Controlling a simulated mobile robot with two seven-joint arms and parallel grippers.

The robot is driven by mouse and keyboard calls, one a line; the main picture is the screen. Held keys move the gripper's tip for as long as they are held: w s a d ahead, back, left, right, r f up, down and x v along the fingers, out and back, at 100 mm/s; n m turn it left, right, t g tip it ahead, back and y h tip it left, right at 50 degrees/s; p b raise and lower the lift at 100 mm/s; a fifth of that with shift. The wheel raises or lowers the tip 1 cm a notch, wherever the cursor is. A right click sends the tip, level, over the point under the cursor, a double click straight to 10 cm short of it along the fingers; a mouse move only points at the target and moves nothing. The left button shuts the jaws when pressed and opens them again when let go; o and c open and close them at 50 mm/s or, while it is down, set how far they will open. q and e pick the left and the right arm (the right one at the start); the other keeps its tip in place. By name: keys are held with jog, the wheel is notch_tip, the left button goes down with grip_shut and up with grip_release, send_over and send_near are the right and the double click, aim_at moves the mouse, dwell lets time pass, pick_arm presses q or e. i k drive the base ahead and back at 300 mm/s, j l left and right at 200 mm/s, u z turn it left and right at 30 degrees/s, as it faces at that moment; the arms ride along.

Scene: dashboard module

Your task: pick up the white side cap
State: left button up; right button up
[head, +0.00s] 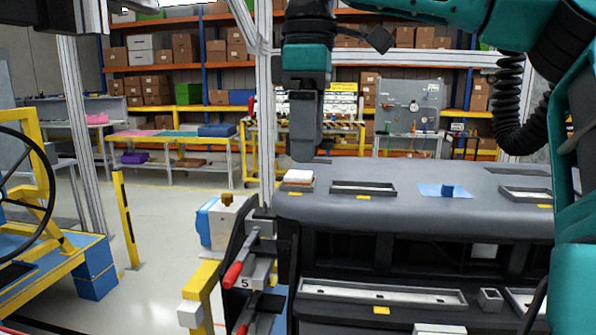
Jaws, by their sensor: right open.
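A small white cap (299,176) with an orange-brown lower edge sits on the left end of the grey dashboard module's top (400,208); it looks like the white side cap. My right gripper (305,156) hangs down just above and behind the cap in the picture, with a gap between them. It is seen edge-on, its fingers overlapping; it is open and nothing shows in it. A second white part (440,329) is cut off by the bottom edge of the view. My left gripper is not in view.
Shallow dark trays (363,188) and a blue pad with a blue block (447,190) lie on the dashboard top. A toggle clamp with red handles (232,274) stands at its left end. A metal post (265,120) rises close left of my gripper. Open floor lies left.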

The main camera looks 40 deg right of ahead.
aim_at(300, 178)
jog(key=i+l, duration=0.65)
jog(key=l, duration=0.2)
